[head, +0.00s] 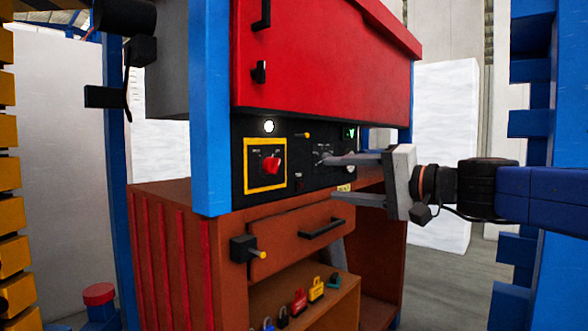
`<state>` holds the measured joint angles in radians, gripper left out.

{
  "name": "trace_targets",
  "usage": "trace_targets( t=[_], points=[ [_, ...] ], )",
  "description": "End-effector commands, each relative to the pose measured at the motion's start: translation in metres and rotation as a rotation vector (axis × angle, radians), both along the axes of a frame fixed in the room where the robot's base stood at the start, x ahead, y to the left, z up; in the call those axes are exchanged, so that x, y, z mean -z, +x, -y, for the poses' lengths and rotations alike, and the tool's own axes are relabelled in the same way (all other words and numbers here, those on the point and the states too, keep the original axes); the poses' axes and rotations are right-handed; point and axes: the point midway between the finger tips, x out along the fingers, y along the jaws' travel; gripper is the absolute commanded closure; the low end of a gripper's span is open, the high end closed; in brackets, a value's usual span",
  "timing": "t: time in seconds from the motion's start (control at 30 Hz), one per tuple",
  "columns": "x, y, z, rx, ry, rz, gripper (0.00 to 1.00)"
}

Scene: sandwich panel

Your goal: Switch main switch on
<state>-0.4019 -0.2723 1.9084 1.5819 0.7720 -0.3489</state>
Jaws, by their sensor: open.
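The main switch looks to be the red rotary knob (271,163) on a yellow-framed plate (249,184) at the left of the black control panel (239,131). Its small markings are too blurred to read. My gripper (332,178) comes in from the right with its two grey fingers spread, one above the other. It is open and empty, to the right of the red knob and apart from it. The fingers overlap the right part of the panel in the picture and partly hide it; their distance from the panel is unclear.
A lit white lamp (269,126) sits above the knob, and a green indicator (349,132) is at the panel's right. A red cabinet door (325,60) is above. Below are a brown drawer (300,237) and a shelf with several padlocks (299,300). A blue post (210,120) stands left.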

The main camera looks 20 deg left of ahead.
Motion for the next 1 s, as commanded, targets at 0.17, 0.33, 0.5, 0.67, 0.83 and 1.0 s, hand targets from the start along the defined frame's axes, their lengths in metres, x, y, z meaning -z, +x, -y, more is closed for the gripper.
trace_targets(
  t=[0.17,0.33,0.5,0.67,0.83,1.0],
  points=[
    [-0.014,0.007,-0.012,-0.005,0.046,-0.007,0.48],
    [-0.014,0.013,-0.027,-0.006,0.047,-0.009,0.48],
    [-0.013,0.024,-0.054,-0.007,0.045,-0.008,0.48],
    [-0.013,0.035,-0.080,-0.005,0.045,-0.009,0.48],
    [-0.013,0.046,-0.108,-0.005,0.045,-0.009,0.48],
    [-0.013,0.057,-0.135,-0.005,0.044,-0.008,0.48]
  ],
)
